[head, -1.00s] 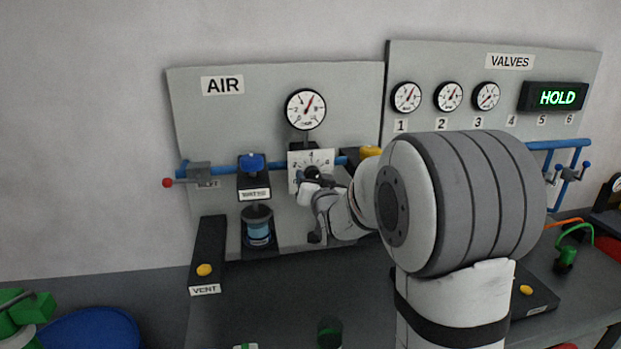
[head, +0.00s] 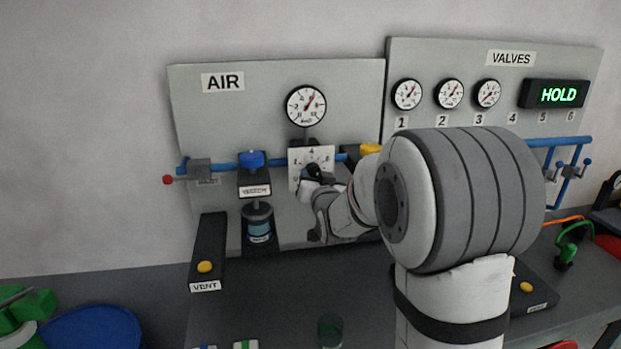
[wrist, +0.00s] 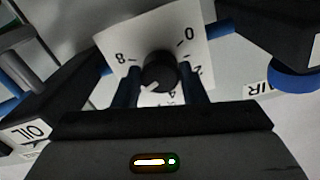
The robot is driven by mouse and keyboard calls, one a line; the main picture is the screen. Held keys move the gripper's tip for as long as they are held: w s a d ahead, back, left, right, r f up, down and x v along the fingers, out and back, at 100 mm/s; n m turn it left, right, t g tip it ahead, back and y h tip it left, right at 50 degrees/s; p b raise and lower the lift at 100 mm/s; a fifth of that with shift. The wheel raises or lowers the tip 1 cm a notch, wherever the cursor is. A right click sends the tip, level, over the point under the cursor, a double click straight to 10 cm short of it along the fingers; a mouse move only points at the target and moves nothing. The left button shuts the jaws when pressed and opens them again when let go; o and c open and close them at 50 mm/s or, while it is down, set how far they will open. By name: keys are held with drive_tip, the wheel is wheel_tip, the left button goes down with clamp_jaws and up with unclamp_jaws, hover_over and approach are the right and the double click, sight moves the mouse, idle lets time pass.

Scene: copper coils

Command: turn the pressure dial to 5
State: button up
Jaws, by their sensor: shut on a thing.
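The pressure dial is a black knob (wrist: 158,70) with a white pointer mark, on a square white scale plate (head: 325,156) on the AIR panel. In the wrist view the plate is seen upside down, with 0, 2, 4 and 8 readable. The pointer mark aims to the lower left, between 4 and 8; a finger seems to hide the 6. My gripper (wrist: 163,85) is shut on the knob, one blue finger on each side. In the head view my gripper (head: 313,173) is at the plate and covers its lower part.
A round gauge (head: 306,106) sits above the dial, its needle pointing up and right. A blue pipe (head: 223,166) with a blue knob (head: 252,160) runs beside it. The VENT box (head: 208,250) stands at lower left. The VALVES panel (head: 450,60) is right, its display reading HOLD.

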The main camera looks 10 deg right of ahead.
drive_tip(key=shift+w+r, duration=0.1)
drive_tip(key=shift+r, duration=0.4)
idle(0.7)
drive_tip(key=o, duration=0.8)
drive_tip(key=shift+f, duration=0.1)
drive_tip(key=shift+o, duration=0.9)
drive_tip(key=shift+f, duration=0.15)
drive_tip(key=shift+s+f, duration=0.1)
drive_tip(key=shift+s, duration=0.2)
drive_tip(key=s+b, duration=0.2)
drive_tip(key=s, duration=0.5)
drive_tip(key=shift+s, duration=0.2)
